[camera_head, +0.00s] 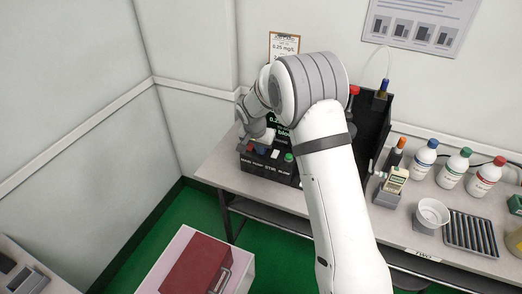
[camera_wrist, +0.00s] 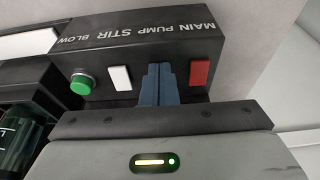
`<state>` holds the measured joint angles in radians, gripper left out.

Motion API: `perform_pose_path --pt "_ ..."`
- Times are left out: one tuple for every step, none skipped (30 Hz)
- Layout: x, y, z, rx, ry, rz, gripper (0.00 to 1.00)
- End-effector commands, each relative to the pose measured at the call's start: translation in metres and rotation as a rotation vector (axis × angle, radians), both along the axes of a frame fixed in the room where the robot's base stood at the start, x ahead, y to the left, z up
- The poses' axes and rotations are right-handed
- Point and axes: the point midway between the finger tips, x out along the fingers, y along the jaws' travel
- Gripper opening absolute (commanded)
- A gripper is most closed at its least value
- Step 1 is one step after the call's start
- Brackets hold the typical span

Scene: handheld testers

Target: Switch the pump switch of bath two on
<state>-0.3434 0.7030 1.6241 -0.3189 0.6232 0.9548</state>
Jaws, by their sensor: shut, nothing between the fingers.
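A black control box (camera_head: 262,170) stands on the bench and is lettered MAIN, PUMP, STIR and BLOW; it also shows in the wrist view (camera_wrist: 220,50). The wrist view shows a red switch (camera_wrist: 200,72) at MAIN, a white switch (camera_wrist: 120,77) at STIR and a green button (camera_wrist: 82,84) at BLOW. My gripper (camera_wrist: 158,70) is shut and empty, its blue-grey fingers in front of the PUMP place. They hide the pump switch, so its position and any contact cannot be told. A label reading TWO (camera_head: 424,254) is on the bench edge.
Right of my arm are a meter (camera_head: 396,180), a white bowl (camera_head: 432,213), capped bottles (camera_head: 454,169) and a slotted rack (camera_head: 470,233). A dark tank (camera_head: 374,130) stands behind my arm. A red case (camera_head: 196,266) lies on a pale stand in front.

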Motion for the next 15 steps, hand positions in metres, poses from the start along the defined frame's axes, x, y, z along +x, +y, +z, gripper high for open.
perform_pose_path --pt "0.000 -0.001 0.001 0.000 0.001 -0.001 0.00" --pt "0.000 -0.001 0.001 0.000 0.001 -0.002 0.00" --pt "0.001 -0.002 0.001 0.001 0.001 -0.004 0.00" --pt "0.002 -0.003 0.001 0.000 0.001 -0.005 0.00" --pt "0.002 -0.004 0.002 0.000 0.001 -0.006 0.00" --pt "0.004 -0.005 0.002 0.000 0.000 -0.007 0.00" --pt "0.005 -0.005 0.003 0.000 0.000 -0.008 0.00" --pt "0.006 -0.006 0.003 0.000 0.000 -0.009 0.00" --pt "0.008 -0.007 0.004 0.000 0.000 -0.009 0.00" --pt "0.009 -0.008 0.005 0.000 0.001 -0.009 0.00" --pt "0.010 -0.009 0.005 -0.001 0.001 -0.010 0.00" --pt "0.011 -0.010 0.006 -0.001 0.001 -0.011 0.00" --pt "0.012 -0.010 0.007 0.000 0.002 -0.011 0.00" --pt "0.013 -0.011 0.007 0.001 0.001 -0.011 0.00" --pt "0.014 -0.011 0.008 0.001 0.001 -0.011 0.00"
